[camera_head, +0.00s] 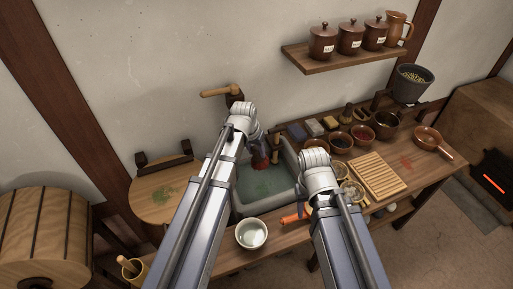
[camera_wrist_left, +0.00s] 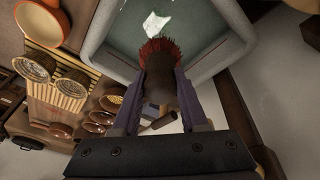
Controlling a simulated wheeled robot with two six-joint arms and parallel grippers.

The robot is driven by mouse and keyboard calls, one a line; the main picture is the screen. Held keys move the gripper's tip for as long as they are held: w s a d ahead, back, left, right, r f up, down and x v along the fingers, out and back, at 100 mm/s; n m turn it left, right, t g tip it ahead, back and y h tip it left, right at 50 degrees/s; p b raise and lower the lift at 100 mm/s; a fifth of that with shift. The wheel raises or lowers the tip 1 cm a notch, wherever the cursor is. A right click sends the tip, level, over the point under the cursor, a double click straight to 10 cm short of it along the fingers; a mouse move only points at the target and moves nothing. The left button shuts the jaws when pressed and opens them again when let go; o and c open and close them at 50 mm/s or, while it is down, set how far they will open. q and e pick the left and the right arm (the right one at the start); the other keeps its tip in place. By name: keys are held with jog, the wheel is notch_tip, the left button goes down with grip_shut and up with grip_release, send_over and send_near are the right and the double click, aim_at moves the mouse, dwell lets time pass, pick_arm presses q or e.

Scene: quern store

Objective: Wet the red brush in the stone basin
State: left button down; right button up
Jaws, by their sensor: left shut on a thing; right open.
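The stone basin (camera_head: 240,204) is grey and stands in the bench, with greenish water (camera_head: 262,188) in it. My left gripper (camera_head: 257,147) is shut on the dark handle of the red brush (camera_head: 260,161). In the left wrist view the brush's red bristles (camera_wrist_left: 160,48) point away from the fingers, over the basin (camera_wrist_left: 100,50). The bristles appear near the basin's back left, and I cannot tell whether they touch the water. My right gripper (camera_head: 307,209) is open at the basin's right front, mostly hidden by its own wrist.
A white bowl (camera_head: 252,234) stands in front of the basin. An orange object (camera_head: 293,218) lies near my right gripper. To the right are a slatted rack (camera_head: 375,175), several small bowls and a brown pan (camera_head: 430,140). A wooden spout (camera_head: 220,92) juts from the wall behind the basin.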

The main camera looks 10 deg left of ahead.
pick_arm(q)
jog(key=shift+f, duration=0.15)
pick_arm(e)
jog(key=shift+f, duration=0.2)
pick_arm(q)
notch_tip(320, 180, down, 14)
jog(key=b, duration=1.4)
pick_arm(e)
notch_tip(320, 180, down, 14)
jog(key=shift+f, duration=0.1)
jog(key=shift+r, duration=0.2)
pick_arm(q)
notch_tip(320, 180, up, 12)
jog(key=p, duration=1.2)
jog(key=shift+r, duration=0.2)
pick_arm(e)
notch_tip(320, 180, up, 12)
pick_arm(q)
jog(key=shift+r, duration=0.1)
pick_arm(e)
jog(key=shift+r, duration=0.2)
dwell(0.6)
pick_arm(q)
notch_tip(320, 180, up, 4)
jog(key=p, duration=0.4)
pick_arm(e)
notch_tip(320, 180, up, 4)
jog(key=shift+f, duration=0.1)
